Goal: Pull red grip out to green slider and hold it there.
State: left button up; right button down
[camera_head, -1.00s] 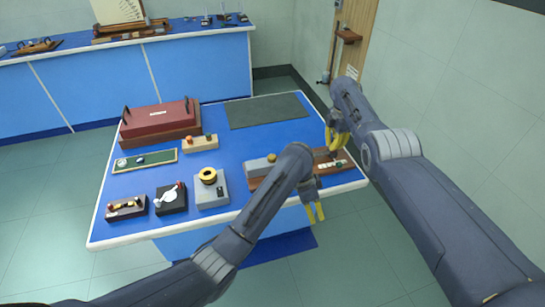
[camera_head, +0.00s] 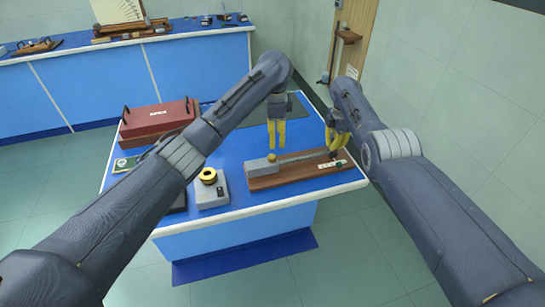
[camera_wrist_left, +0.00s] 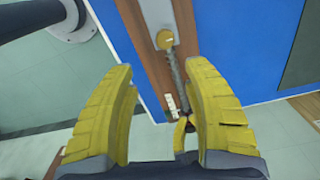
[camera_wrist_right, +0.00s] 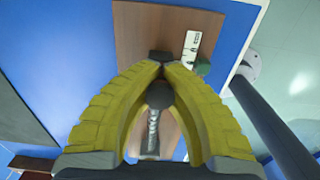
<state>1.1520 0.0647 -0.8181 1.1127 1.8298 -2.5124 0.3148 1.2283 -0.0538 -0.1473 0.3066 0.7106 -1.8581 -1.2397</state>
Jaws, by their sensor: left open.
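A wooden board (camera_head: 300,177) carries a grey block (camera_head: 260,167) with a brass knob (camera_head: 272,158). A stretched coil (camera_wrist_right: 153,132) runs from the block to my right gripper (camera_wrist_right: 163,68).
A yellow-ringed grey device (camera_head: 209,186) stands left of the board, and a red case (camera_head: 158,118) lies further back. A dark mat (camera_head: 250,112) covers the back of the blue bench. My left arm hides several front-left items. Blue surface behind the board is clear.

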aim_at(273, 156)
pick_arm(q)
jog(key=f, duration=0.7)
jog(key=a+f, duration=0.1)
jog(key=f, duration=0.2)
jog(key=shift+w+f, duration=0.25)
jog(key=shift+w, duration=0.15)
jog(key=shift+a, duration=0.1)
grip_shut()
dwell(0.4)
